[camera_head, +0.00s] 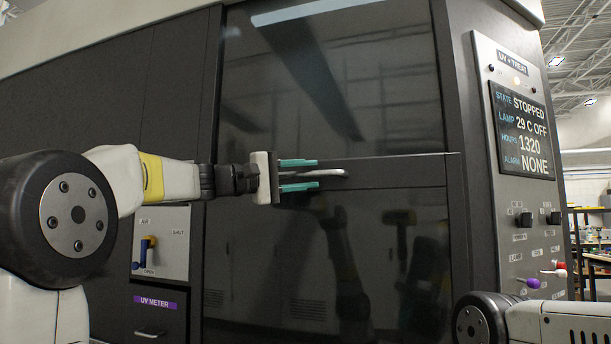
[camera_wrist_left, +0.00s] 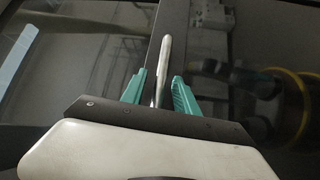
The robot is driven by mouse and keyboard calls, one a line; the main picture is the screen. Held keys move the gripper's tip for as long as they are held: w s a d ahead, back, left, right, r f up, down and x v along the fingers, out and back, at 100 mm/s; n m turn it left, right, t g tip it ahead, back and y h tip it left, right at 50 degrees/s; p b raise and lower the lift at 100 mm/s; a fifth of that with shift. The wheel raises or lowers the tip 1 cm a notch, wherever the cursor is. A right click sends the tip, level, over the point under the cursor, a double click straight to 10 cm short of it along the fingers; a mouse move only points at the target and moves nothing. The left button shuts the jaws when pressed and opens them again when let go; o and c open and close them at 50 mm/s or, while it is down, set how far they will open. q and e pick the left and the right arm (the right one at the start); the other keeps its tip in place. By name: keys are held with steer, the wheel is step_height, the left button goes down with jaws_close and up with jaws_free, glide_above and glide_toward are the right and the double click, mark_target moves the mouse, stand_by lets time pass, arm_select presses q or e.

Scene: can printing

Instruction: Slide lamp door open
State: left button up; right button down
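The lamp door (camera_head: 335,95) is a dark glossy panel on the front of the machine. A silver bar handle (camera_head: 328,173) sits along its lower edge. My left gripper (camera_head: 314,174) is at the handle, with its teal fingers pointing right, one above and one below it. In the left wrist view the handle (camera_wrist_left: 162,70) runs between the two fingers (camera_wrist_left: 160,90), with gaps visible on both sides. The left gripper is open around the handle, not closed on it. My right arm shows at the lower right, but its gripper is outside the frame.
A control panel (camera_head: 518,115) on the right reads STOPPED, lamp OFF. Knobs and coloured levers (camera_head: 531,283) stick out below it, near my right arm. A valve lever (camera_head: 146,252) and a UV METER drawer (camera_head: 153,318) are at the lower left. A dark glossy lower panel (camera_head: 340,250) reflects my arms.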

arm_select(q)
steer(key=shift+c, duration=0.5)
jaws_close()
steer(key=shift+w, duration=0.1)
stand_by(0.9)
